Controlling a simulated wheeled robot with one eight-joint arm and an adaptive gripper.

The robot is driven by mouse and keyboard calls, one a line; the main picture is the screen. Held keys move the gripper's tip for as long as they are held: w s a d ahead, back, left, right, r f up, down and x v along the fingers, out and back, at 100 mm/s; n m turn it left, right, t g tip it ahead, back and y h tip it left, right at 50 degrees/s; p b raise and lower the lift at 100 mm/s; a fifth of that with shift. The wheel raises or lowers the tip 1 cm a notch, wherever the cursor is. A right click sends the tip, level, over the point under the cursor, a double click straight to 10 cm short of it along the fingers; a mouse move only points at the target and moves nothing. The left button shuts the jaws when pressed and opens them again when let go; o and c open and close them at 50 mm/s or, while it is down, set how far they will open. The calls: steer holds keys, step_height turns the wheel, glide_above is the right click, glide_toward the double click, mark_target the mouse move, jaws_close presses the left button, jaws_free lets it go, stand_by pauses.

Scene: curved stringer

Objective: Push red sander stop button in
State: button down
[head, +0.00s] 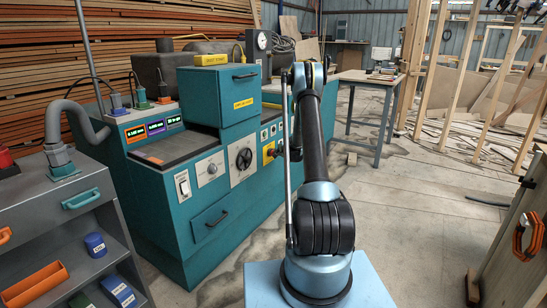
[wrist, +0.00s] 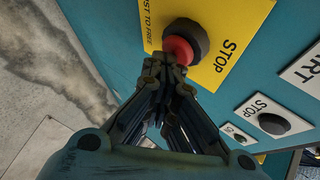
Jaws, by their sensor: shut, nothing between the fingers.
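The red stop button (wrist: 179,49), with a dark round part beside the red, stands on a yellow plate (wrist: 232,28) marked STOP in the wrist view. The yellow plate also shows in the head view (head: 267,155) on the front of the teal machine (head: 165,175). My gripper (wrist: 167,62) is shut and empty, its fingertips at the lower edge of the red part. They overlap the button in the picture; I cannot tell whether they touch. In the head view my arm hides the gripper.
A black button (wrist: 272,123) on a white STOP plate sits to the lower right in the wrist view. A grey shelf cart (head: 75,215) stands left of the machine. A worktable (head: 367,77) is at the back. The concrete floor right of my arm is mostly open.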

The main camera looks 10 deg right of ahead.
stand_by(0.4)
steer(key=shift+s+d, duration=0.6)
steer(key=shift+d, duration=0.05)
steer(key=s+d, duration=0.1)
steer(key=d, duration=0.1)
steer(key=s+d, duration=0.2)
steer(key=shift+s, duration=0.1)
stand_by(0.4)
